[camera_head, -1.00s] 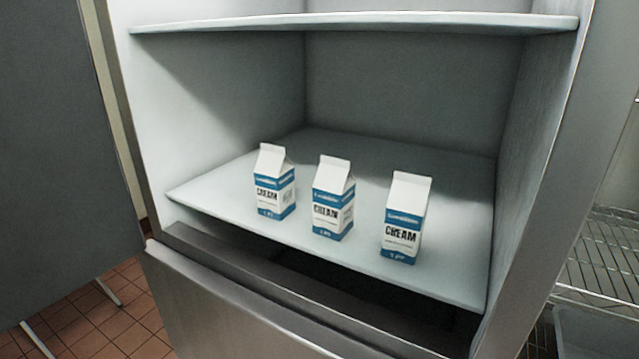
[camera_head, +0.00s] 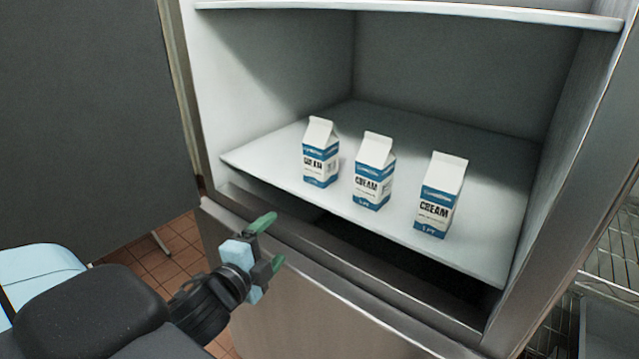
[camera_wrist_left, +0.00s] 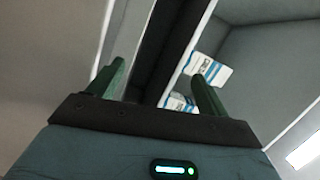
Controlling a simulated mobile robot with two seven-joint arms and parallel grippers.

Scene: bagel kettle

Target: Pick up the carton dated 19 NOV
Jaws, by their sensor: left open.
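Three white and blue cream cartons stand upright in a row on the fridge shelf: a left carton (camera_head: 321,153), a middle carton (camera_head: 373,171) and a right carton (camera_head: 440,195). No 19 NOV date is legible on any of them. My left gripper (camera_head: 270,241) is open and empty, in front of the fridge, lower left of the cartons and apart from them. In the left wrist view its green fingers (camera_wrist_left: 158,88) are spread, with one carton (camera_wrist_left: 208,68) and part of another (camera_wrist_left: 178,103) beyond the right finger. My right gripper is not in view.
The cartons stand on a pale shelf (camera_head: 270,152) near its front edge, with another shelf (camera_head: 420,10) above. A steel front panel (camera_head: 300,290) lies below, and a grey door panel (camera_head: 90,120) stands at left. The shelf is bare behind the cartons.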

